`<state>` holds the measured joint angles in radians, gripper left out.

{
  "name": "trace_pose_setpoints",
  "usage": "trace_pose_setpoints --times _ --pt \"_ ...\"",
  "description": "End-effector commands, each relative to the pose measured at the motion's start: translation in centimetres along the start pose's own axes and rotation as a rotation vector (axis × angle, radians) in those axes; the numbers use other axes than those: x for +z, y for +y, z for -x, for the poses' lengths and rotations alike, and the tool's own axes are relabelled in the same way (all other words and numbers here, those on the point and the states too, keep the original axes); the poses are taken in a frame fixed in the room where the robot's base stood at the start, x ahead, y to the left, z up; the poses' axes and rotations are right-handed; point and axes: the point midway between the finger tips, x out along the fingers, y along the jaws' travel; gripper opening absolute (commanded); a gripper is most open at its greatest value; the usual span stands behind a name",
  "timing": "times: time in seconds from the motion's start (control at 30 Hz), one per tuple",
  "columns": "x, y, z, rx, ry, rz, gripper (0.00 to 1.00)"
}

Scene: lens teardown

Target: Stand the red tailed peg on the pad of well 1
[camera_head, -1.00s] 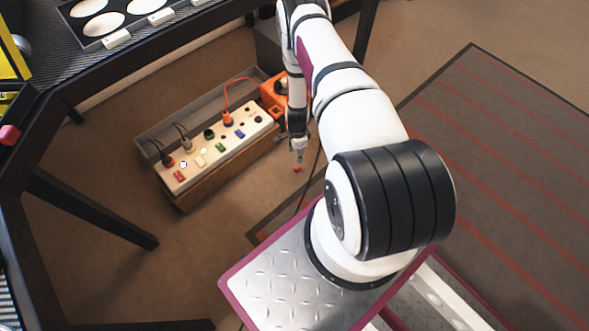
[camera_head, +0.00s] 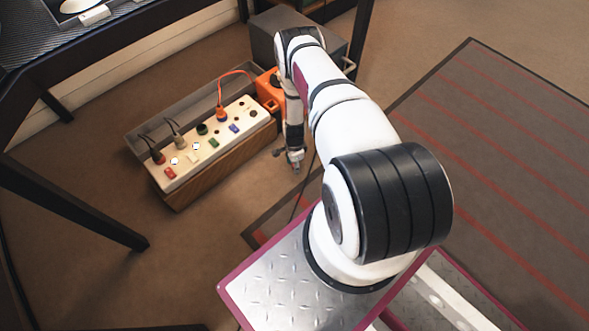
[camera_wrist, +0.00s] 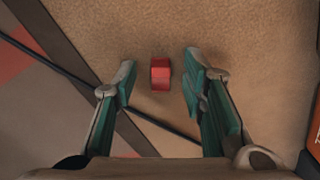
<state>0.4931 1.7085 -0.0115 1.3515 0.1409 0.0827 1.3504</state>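The red peg (camera_wrist: 160,74) lies on the brown floor in the wrist view; its tail cannot be made out. My gripper (camera_wrist: 159,82) is open, with its green-padded fingers on either side of the peg and a gap to each. In the head view my gripper (camera_head: 296,166) points down near the floor, right of the socket box, and hides the peg.
A wooden box with a white socket top (camera_head: 215,143) holds corded plugs and coloured pieces. An orange block (camera_head: 268,90) and a grey case (camera_head: 275,38) stand by it. A dark cable (camera_wrist: 65,65) crosses the floor near the peg. A table leg (camera_head: 75,205) stands left.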

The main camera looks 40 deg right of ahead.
Motion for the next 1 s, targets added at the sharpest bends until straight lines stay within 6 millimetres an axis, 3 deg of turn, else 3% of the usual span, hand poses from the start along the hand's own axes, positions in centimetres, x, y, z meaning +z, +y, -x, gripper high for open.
trace_pose_setpoints --times 0.23,0.4,0.47,1.0 --pt "0.00 -0.08 -0.16 -0.001 0.000 0.000 0.38" --pt "0.00 -0.06 -0.15 -0.001 0.000 0.001 0.12" --pt "0.00 -0.06 -0.15 0.000 0.000 0.001 0.07" --pt "0.00 -0.09 0.57 -0.001 0.000 0.001 0.04"
